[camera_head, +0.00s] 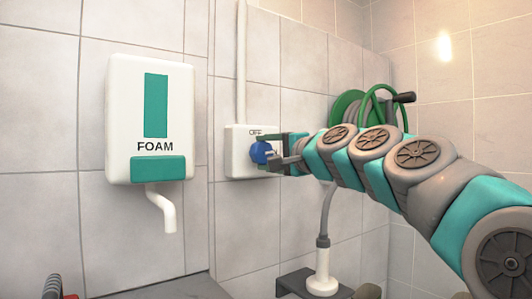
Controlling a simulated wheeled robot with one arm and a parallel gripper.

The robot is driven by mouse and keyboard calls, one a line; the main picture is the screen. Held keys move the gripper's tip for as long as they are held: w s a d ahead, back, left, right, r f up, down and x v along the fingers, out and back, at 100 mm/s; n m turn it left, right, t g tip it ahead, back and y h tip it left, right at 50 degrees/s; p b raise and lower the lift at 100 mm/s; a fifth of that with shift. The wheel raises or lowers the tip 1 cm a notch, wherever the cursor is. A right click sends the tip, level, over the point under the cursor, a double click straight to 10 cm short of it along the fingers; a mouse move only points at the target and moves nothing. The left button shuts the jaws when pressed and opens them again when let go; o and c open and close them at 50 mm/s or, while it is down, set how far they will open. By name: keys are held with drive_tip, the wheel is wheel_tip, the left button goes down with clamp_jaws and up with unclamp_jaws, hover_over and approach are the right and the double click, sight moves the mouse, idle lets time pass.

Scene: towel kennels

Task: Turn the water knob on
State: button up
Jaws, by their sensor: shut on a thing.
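The blue water knob (259,153) sits on a white wall plate (237,160) in the middle of the head view. My gripper (274,154) reaches in from the right along the wall. Its dark fingers are shut on the knob, and they cover the knob's right side. The exact turn angle of the knob is hard to tell.
A white foam dispenser (150,120) with a spout hangs on the wall at left. A green hose reel (350,108) is behind my arm. A white sprayer stand (322,275) rests on a dark ledge (296,281) below. A grey surface (180,288) lies at lower left.

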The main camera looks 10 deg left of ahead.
drive_tip(key=shift+m, duration=0.6)
drive_tip(key=o, duration=1.4)
drive_tip(key=b+v, duration=0.1)
drive_tip(key=v, duration=0.6)
drive_tip(key=shift+s+d, duration=0.2)
drive_tip(key=shift+d, duration=0.15)
